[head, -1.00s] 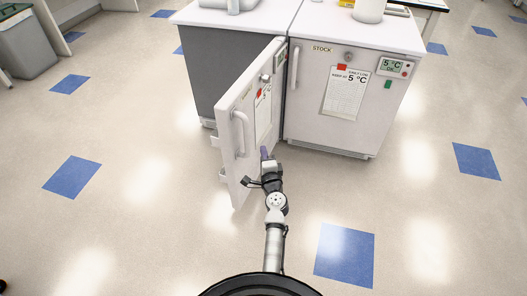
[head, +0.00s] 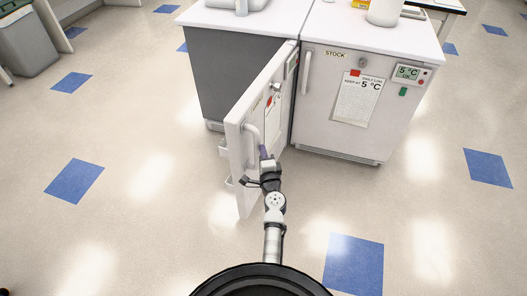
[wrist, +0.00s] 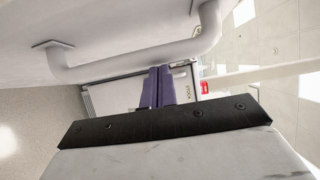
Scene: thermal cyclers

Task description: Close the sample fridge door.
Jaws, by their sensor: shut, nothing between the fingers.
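The sample fridge door (head: 238,140) stands wide open, swung out from the left fridge (head: 228,72) toward me. Its outer face, with a vertical handle (head: 251,140), is turned to the right. My gripper (head: 263,152) is beside this outer face, near the handle. In the wrist view my gripper's purple fingers (wrist: 158,86) are together, with nothing between them. The white door handle (wrist: 140,60) curves just above the fingers there. I cannot tell whether the fingers touch the door or handle.
A second fridge (head: 325,95), labelled STOCK and shut, stands right of the open door. A grey bin (head: 28,45) is at the far left. Floor to the right and left is clear.

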